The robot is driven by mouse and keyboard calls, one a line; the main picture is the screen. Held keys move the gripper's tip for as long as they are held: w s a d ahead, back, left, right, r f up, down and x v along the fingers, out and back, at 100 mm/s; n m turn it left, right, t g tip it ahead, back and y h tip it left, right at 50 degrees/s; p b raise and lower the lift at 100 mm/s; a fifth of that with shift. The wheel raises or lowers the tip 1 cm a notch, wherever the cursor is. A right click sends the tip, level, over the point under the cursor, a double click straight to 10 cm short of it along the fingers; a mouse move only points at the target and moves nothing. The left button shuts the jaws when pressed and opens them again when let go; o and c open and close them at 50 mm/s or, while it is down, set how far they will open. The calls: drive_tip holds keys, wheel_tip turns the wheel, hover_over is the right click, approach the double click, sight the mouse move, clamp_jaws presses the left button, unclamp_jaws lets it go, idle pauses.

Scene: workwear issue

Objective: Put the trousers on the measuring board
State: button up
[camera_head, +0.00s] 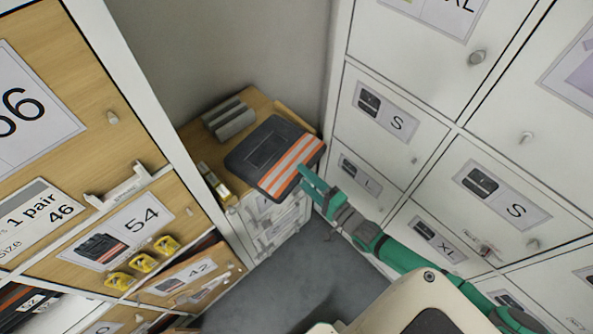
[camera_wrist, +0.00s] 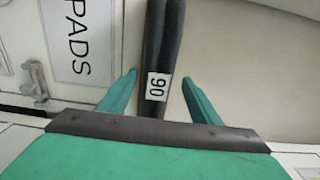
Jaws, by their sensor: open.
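The folded dark trousers (camera_head: 258,150) with orange and pale stripes lie on the wooden top of the low corner cabinet, their striped end at its front right. In the wrist view their dark folded edge (camera_wrist: 173,45) carries a white label reading 90. My gripper (camera_head: 306,178) is open at the striped end. In the wrist view its two green fingers (camera_wrist: 160,78) stand on either side of the edge, with gaps showing. I hold nothing. I cannot surely pick out the measuring board; the wooden top (camera_head: 190,135) is mostly covered.
A grey ridged block (camera_head: 229,118) stands behind the trousers, and a small yellow-and-white item (camera_head: 216,186) lies to their left. White lockers (camera_head: 385,115) close in on the right, wooden drawers (camera_head: 150,225) on the left. The grey floor (camera_head: 300,275) between is clear.

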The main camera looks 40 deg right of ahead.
drive_tip(key=s, duration=0.6)
drive_tip(key=shift+s+d, duration=0.25)
drive_tip(key=shift+s, duration=0.3)
drive_tip(key=c, duration=0.6)
drive_tip(key=s+a+n, duration=0.1)
drive_tip(key=s, duration=0.1)
drive_tip(key=s+a+f+n, duration=0.1)
drive_tip(key=s+a, duration=0.1)
drive_tip(key=s+a+f+n+g, duration=0.1)
drive_tip(key=s+a, duration=0.1)
drive_tip(key=shift+a+f, duration=0.1)
clamp_jaws()
drive_tip(key=s+a+n+g, duration=0.1)
drive_tip(key=s+a+n, duration=0.4)
drive_tip(key=s+a, duration=0.5)
drive_tip(key=a+r+n, duration=0.4)
drive_tip(key=a, duration=0.5)
drive_tip(key=a+r+n+h, duration=0.1)
drive_tip(key=a+r+n, duration=0.3)
drive_tip(key=a, duration=0.4)
drive_tip(key=shift+s+a+r+n+g+h, duration=0.3)
drive_tip(key=shift+a+r+n, duration=0.05)
drive_tip(key=shift+n, duration=0.15)
